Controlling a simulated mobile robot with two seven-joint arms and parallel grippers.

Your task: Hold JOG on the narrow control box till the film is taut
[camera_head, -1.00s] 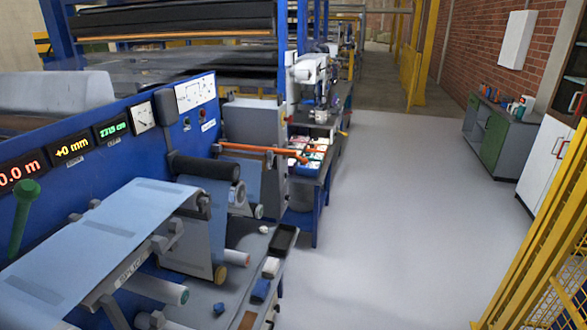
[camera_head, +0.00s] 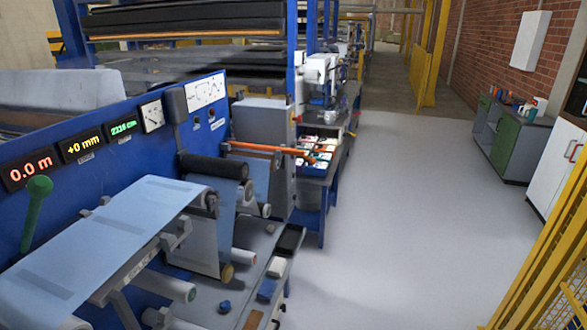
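Pale blue film (camera_head: 95,240) lies over the splice table at the left and runs to the rollers on the blue machine. A length of film (camera_head: 203,243) hangs below the dark roller (camera_head: 213,166). A narrow dark grey box (camera_head: 176,103) is mounted at the top of the blue panel; I cannot tell whether it is the control box with JOG. No JOG marking is readable. Neither of my grippers is in view.
The blue panel (camera_head: 75,195) carries lit displays, including a red one (camera_head: 30,170) reading 0.0 m, and a dial (camera_head: 152,116). A green-handled lever (camera_head: 36,210) stands before it. Small items lie on the grey shelf (camera_head: 240,283). The floor (camera_head: 400,220) is clear; a yellow fence (camera_head: 545,260) borders it at right.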

